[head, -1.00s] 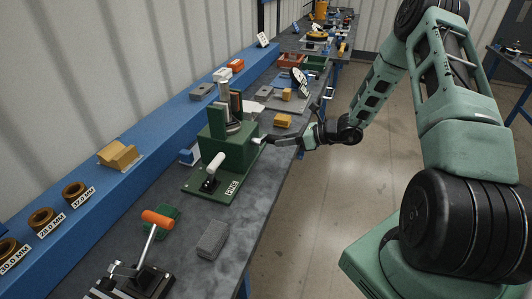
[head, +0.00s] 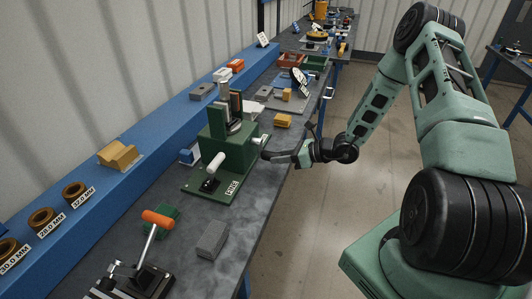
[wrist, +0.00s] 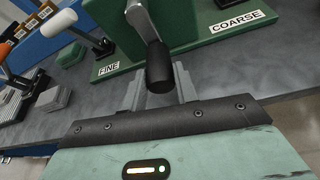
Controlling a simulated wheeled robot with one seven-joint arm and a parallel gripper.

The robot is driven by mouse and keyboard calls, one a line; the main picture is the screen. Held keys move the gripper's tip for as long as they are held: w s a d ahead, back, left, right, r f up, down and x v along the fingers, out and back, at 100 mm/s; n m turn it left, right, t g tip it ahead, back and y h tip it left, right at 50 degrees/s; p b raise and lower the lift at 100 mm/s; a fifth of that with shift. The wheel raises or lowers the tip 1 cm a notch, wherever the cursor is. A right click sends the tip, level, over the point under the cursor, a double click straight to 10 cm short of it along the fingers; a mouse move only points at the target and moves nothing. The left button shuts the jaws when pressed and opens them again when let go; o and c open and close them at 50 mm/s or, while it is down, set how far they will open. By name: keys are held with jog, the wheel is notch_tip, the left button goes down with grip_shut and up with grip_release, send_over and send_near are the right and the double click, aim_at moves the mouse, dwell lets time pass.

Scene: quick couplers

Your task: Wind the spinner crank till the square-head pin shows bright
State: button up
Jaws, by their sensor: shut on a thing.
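The green crank machine (head: 222,150) stands on the bench, with FINE and COARSE plates on its base in the wrist view. My gripper (head: 267,155) is at its right side, over the bench edge. In the wrist view my gripper (wrist: 160,80) is shut on the black grip (wrist: 159,62) of a crank, whose metal arm (wrist: 140,20) runs up to the green housing.
An orange-handled lever clamp (head: 157,219), a grey block (head: 212,239) and a green block (head: 166,214) are on the near bench. A yellow block (head: 283,120) lies beyond the machine. A blue ledge (head: 75,225) runs along the wall. The floor right of the bench is clear.

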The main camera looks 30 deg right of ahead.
jog(key=o, duration=1)
jog(key=shift+o, duration=0.2)
jog(key=p+v, duration=0.2)
jog(key=v, duration=0.5)
jog(key=shift+p, duration=0.35)
jog(key=shift+r, duration=0.1)
jog(key=s+a+r+n+g, duration=0.35)
jog(key=a+n, duration=0.25)
jog(key=a, duration=0.2)
jog(key=s+a+r+n+g+y, duration=0.1)
jog(key=s+a+r+n+g, duration=0.1)
jog(key=a+r+n+g, duration=0.4)
jog(key=s+a+r+n+g, duration=0.2)
jog(key=a+n, duration=0.3)
jog(key=a, duration=0.4)
jog(key=s+a+r+n+h, duration=0.2)
jog(key=s+n+h, duration=0.1)
jog(key=s+n, duration=0.3)
jog(key=s+a+r+n+t+h+b, duration=0.1)
jog(key=s+a+r+n+h, duration=0.2)
jog(key=s+n, duration=0.3)
jog(key=s+a+r+n+h+b, duration=0.1)
jog(key=s+a+r+n+h, duration=0.1)
jog(key=s+n, duration=0.4)
jog(key=n+h, duration=0.1)
jog(key=n, duration=0.1)
jog(key=shift+s+a+r+n+h, duration=0.25)
jog(key=shift+a+r+n+h, duration=0.05)
jog(key=shift+a, duration=0.05)
